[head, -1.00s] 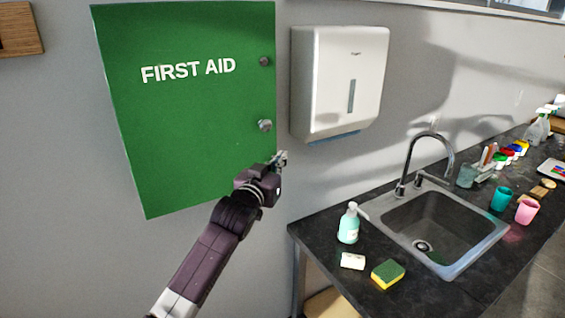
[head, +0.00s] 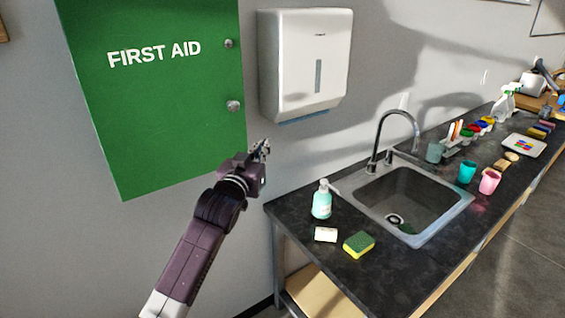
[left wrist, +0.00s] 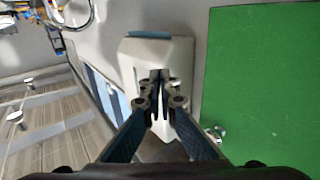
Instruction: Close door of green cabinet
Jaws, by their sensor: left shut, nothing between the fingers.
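The green first aid cabinet (head: 165,120) hangs on the grey wall at the left of the head view. Its door looks shut, flat across the front, with two round metal knobs (head: 234,105) along its right edge. The cabinet also shows at the right of the left wrist view (left wrist: 265,75), with one knob (left wrist: 214,133) near its edge. My left gripper (head: 265,150) is just right of the cabinet's lower right edge, apart from the knobs. Its fingers are shut and empty, and show together in the left wrist view (left wrist: 160,77). My right gripper is not in view.
A white towel dispenser (head: 305,65) hangs right of the cabinet. Below it, a dark counter (head: 290,225) holds a sink (head: 400,195), a soap bottle (head: 321,202), a sponge (head: 359,244) and cups. Bare wall lies below the cabinet.

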